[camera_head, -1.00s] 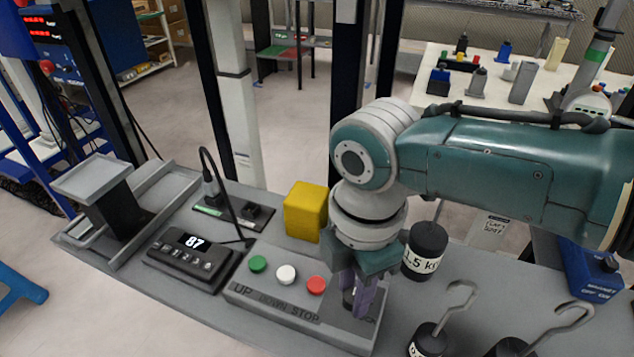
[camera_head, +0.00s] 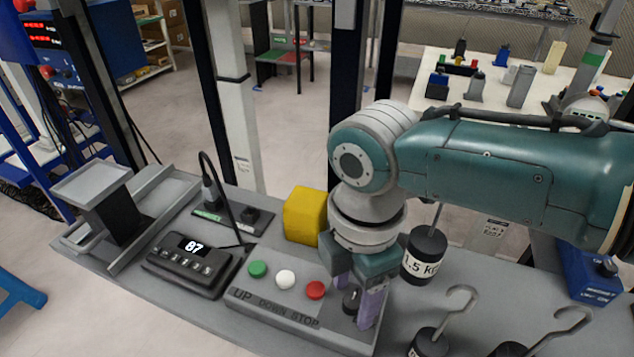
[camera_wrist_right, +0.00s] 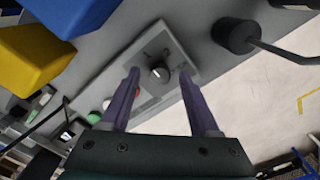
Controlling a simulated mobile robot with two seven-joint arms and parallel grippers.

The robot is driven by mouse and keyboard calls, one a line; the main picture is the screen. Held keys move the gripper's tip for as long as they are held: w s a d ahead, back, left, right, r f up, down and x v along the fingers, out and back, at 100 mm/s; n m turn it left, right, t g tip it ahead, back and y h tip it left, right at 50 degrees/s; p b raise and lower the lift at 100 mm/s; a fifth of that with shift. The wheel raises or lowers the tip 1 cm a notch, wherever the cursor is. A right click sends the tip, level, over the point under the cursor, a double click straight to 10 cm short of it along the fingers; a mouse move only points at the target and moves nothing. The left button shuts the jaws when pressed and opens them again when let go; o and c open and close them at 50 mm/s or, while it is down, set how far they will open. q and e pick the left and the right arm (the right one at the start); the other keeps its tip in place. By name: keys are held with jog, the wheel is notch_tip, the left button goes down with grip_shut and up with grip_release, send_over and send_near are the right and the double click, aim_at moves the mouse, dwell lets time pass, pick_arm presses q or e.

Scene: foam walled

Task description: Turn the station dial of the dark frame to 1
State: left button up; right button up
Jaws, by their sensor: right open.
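The station dial (camera_wrist_right: 159,74) is a small dark knob with a pale mark on the grey control box (camera_wrist_right: 178,53). In the head view the dial (camera_head: 351,299) is partly hidden by my right fingers. The box carries green, white and red buttons and the words UP DOWN STOP. My right gripper (camera_head: 354,304) is open over the box's right end, fingers pointing down. In the wrist view its fingertips (camera_wrist_right: 160,74) are on either side of the dial, with gaps showing. Dark frame posts (camera_head: 345,75) stand behind. My left gripper is not in view.
A yellow block (camera_head: 305,214) stands behind the buttons. A black 1.5 kg weight (camera_head: 425,254) is close right of my gripper, with hooked weights (camera_head: 430,342) in front. A display unit (camera_head: 193,261) reading 87 is left of the box.

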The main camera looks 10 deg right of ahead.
aim_at(353, 300)
notch_tip(353, 300, up, 10)
jog(key=p, duration=0.2)
jog(key=shift+f+p, duration=0.25)
jog(key=shift+p, duration=0.05)
